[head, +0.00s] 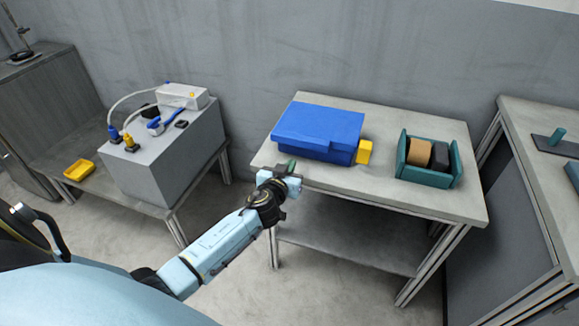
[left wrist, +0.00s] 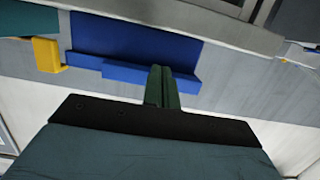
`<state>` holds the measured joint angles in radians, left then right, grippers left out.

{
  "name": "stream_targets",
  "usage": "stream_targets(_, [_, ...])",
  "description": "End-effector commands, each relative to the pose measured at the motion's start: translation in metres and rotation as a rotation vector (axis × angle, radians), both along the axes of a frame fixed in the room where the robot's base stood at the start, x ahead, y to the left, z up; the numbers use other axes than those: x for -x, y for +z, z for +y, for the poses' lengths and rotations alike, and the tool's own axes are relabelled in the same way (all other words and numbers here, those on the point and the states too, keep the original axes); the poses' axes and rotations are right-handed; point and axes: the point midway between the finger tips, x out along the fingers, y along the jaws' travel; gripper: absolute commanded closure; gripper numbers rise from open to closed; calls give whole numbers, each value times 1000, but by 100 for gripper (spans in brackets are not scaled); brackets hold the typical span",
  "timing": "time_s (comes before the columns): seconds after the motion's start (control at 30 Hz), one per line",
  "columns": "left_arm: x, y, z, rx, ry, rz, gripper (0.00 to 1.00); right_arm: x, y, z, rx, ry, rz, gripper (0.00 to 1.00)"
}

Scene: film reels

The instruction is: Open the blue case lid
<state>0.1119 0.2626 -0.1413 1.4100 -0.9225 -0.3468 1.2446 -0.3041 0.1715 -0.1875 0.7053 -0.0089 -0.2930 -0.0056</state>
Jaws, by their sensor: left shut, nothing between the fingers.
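The blue case (head: 318,130) lies on the grey table (head: 440,205) with its lid down. A yellow block (head: 364,152) sticks out at its right front side. My left gripper (head: 291,166) is at the front left of the case, at the table's front edge, shut and empty. In the left wrist view the shut green fingers (left wrist: 162,86) reach up to the blue case (left wrist: 135,45), overlapping its edge. I cannot tell whether they touch it. The yellow block (left wrist: 47,55) shows there too. My right gripper is not in view.
A teal holder (head: 428,178) with an orange and a dark roll stands right of the case. A grey box (head: 165,140) with cables and a yellow tray (head: 79,170) are on the left bench. Another table (head: 545,150) stands at the right.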

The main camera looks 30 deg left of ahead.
Motion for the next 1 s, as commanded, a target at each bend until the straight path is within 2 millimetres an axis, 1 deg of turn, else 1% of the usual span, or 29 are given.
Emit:
stream_targets(0.37, [-1,0,0,0,0,0,100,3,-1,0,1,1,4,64])
stream_targets(1.0, [-26,0,6,0,0,-1,100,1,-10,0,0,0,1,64])
